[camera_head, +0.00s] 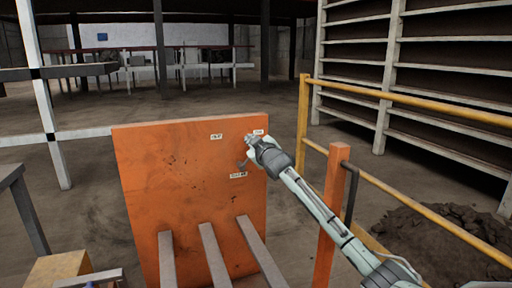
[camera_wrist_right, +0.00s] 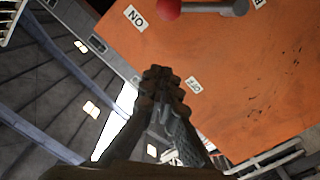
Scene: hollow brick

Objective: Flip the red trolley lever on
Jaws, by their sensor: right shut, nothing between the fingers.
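The orange panel (camera_head: 175,185) stands upright and carries several small white labels. In the right wrist view, the lever's red knob (camera_wrist_right: 168,9) is at the top edge, with a grey shaft (camera_wrist_right: 215,7) running right from it. An ON label (camera_wrist_right: 135,18) is left of the knob and an OFF label (camera_wrist_right: 194,86) is below the shaft. My right gripper (camera_head: 250,139) is at the panel's upper right. In the wrist view its closed, empty fingers (camera_wrist_right: 161,76) are beside the OFF label, apart from the knob. In the head view the knob cannot be made out. My left gripper is not in view.
A yellow railing (camera_head: 420,103) and an orange post (camera_head: 330,215) stand right of the panel, close to my right arm. Several grey bars (camera_head: 212,255) stand low before the panel. A dirt pile (camera_head: 440,245) and tall shelving (camera_head: 440,55) lie beyond the railing.

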